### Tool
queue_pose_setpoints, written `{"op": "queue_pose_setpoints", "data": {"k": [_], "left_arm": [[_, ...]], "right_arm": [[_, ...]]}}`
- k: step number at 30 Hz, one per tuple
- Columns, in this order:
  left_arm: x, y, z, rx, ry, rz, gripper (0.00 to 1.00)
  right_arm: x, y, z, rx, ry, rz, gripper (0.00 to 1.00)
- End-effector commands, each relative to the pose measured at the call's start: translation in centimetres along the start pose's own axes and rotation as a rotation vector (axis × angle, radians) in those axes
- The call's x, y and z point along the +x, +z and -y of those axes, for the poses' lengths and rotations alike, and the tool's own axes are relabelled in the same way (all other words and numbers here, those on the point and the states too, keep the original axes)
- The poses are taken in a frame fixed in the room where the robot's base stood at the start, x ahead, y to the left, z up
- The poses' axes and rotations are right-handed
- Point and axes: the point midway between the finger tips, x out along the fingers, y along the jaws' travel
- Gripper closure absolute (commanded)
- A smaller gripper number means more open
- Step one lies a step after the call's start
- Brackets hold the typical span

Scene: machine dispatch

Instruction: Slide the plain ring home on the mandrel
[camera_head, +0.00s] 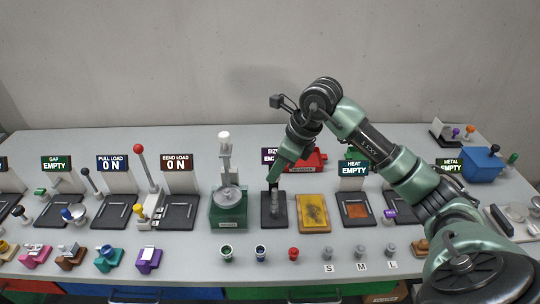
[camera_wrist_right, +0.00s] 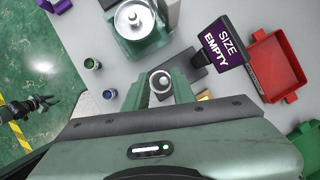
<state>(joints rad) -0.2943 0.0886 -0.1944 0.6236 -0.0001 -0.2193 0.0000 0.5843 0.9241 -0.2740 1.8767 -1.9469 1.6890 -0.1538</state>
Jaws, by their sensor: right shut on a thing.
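The mandrel (camera_head: 271,211) is a small grey post on a black plate (camera_head: 266,222), in front of the purple SIZE sign (camera_head: 268,156). My right gripper (camera_head: 274,188) points down over it from above. In the right wrist view its fingers (camera_wrist_right: 160,88) are shut on a pale, round ring (camera_wrist_right: 160,77) with a darker centre. The gripper hides much of the mandrel, so I cannot tell how far the ring sits around it. A dark gripper, apparently my left (camera_wrist_right: 48,103), hangs over the green floor in the wrist view; its fingers are too small to judge.
Small cups (camera_head: 260,253) and posts marked S, M, L (camera_head: 360,252) line the front.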

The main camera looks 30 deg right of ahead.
Motion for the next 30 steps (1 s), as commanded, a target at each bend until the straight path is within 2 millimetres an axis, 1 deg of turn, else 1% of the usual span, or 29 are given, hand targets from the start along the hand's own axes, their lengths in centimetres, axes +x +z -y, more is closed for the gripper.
{"op": "queue_pose_setpoints", "data": {"k": [3,8,19,23,30], "left_arm": [[0.0,0.5,-0.9,0.001,0.011,0.007,0.64],[0.5,0.8,-1.8,0.003,0.021,0.012,0.64],[2.3,1.2,-1.4,0.003,0.016,0.015,0.64],[2.6,1.0,-1.1,0.002,0.013,0.012,0.64],[2.5,0.8,-0.9,0.000,0.010,0.008,0.64]], "right_arm": [[-0.3,0.0,0.4,0.040,-0.015,0.000,1.00],[0.4,-0.3,0.4,0.043,-0.015,-0.001,1.00],[3.1,-1.4,0.3,0.040,-0.013,-0.001,1.00],[3.5,-1.5,0.4,0.040,-0.015,-0.001,1.00],[3.5,-1.5,0.4,0.039,-0.015,-0.001,1.00]]}}
